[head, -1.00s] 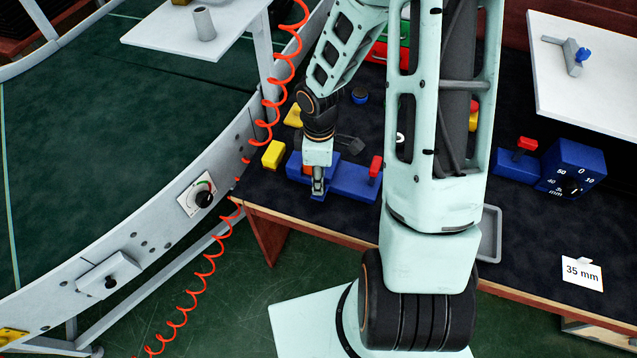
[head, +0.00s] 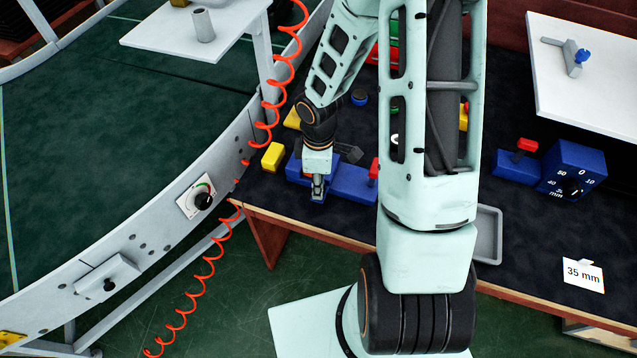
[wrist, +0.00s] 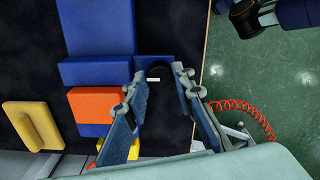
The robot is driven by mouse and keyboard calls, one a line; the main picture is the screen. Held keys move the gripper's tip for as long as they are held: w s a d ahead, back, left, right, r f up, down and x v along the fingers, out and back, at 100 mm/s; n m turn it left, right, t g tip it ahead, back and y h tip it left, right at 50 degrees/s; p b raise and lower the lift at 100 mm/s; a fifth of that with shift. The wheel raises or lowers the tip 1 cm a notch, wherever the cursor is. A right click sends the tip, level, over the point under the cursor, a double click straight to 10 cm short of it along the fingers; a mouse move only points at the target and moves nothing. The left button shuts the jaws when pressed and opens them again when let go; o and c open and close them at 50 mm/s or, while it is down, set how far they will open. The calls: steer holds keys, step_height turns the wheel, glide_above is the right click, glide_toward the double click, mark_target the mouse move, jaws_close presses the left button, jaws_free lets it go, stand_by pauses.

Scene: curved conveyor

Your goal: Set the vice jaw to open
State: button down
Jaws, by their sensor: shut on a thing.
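The vice is a long blue body (head: 350,182) with a red-topped lever (head: 374,168), on the dark bench mat left of my forearm in the head view. My gripper (head: 318,190) points down at its near left side. In the wrist view the gripper (wrist: 157,83) has its fingers either side of a blue part of the vice (wrist: 153,61), with a dark round shape and a small white label at its edge. The fingers are shut on this part, though the contact is partly hidden. An orange block (wrist: 97,105) sits on the blue body to the left.
A yellow block (head: 273,156) stands left of the vice. A red coiled hose (head: 210,262) hangs by the conveyor rail (head: 150,240). A blue dial box (head: 573,168), a grey tray (head: 488,235) and a "35 mm" card (head: 583,274) lie to the right.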

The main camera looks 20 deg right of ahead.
steer(key=shift+d, duration=0.1)
steer(key=shift+s+d, duration=1)
steer(key=shift+d, duration=0.3)
steer(key=c, duration=1.9)
jaws_free()
steer(key=shift+d, duration=0.1)
steer(key=shift+r, duration=0.45)
step_height(320, 180, up, 11)
